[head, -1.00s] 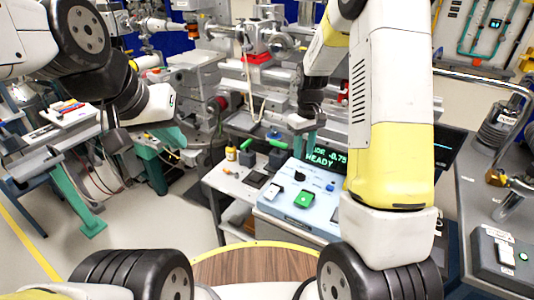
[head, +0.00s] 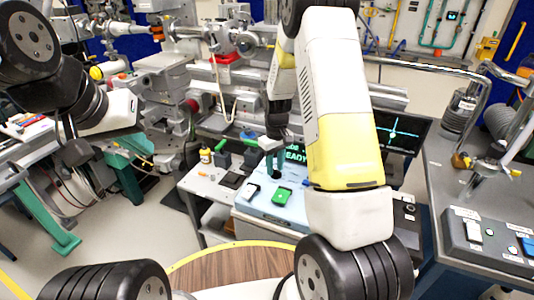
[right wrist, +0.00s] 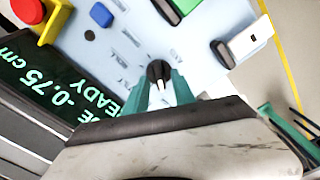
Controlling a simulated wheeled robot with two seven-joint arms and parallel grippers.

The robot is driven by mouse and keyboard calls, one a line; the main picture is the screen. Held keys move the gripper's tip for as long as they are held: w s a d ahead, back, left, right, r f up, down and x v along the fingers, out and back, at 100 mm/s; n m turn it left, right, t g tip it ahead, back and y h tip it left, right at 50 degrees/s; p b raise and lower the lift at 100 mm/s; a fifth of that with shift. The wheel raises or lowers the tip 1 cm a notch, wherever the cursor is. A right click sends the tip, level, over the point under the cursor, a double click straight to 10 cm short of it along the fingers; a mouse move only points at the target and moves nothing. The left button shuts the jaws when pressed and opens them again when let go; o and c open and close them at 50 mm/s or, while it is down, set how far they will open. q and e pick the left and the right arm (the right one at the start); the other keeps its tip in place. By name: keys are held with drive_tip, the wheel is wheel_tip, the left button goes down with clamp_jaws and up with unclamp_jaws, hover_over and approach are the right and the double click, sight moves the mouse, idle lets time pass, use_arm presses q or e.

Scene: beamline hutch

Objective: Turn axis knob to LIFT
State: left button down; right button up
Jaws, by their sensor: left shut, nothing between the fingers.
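The axis knob (right wrist: 158,72) is small and black with a white pointer mark, on a pale blue control panel (right wrist: 105,60). In the right wrist view its pointer faces down towards my palm; the small labels around it are too blurred to read surely. My right gripper (right wrist: 160,80) has its teal fingers on either side of the knob; whether they press on it is unclear. In the head view my right gripper (head: 276,170) reaches down to the panel (head: 262,208). My left gripper (head: 128,146) is shut and empty at the left, far from the panel.
A display (right wrist: 55,90) beside the knob reads -0.75 cm and READY. A green rocker (head: 282,196), a white switch (right wrist: 250,38), and a red button on a yellow base (right wrist: 28,10) are close by. Metal beamline equipment stands behind.

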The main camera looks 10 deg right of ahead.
clamp_jaws()
drive_tip(key=shift+m, duration=0.3)
drive_tip(key=m, duration=0.3)
drive_tip(key=shift+d, duration=0.15)
drive_tip(key=shift+d+m, duration=0.1)
drive_tip(key=shift+m, duration=2)
drive_tip(key=shift+o, duration=1)
unclamp_jaws()
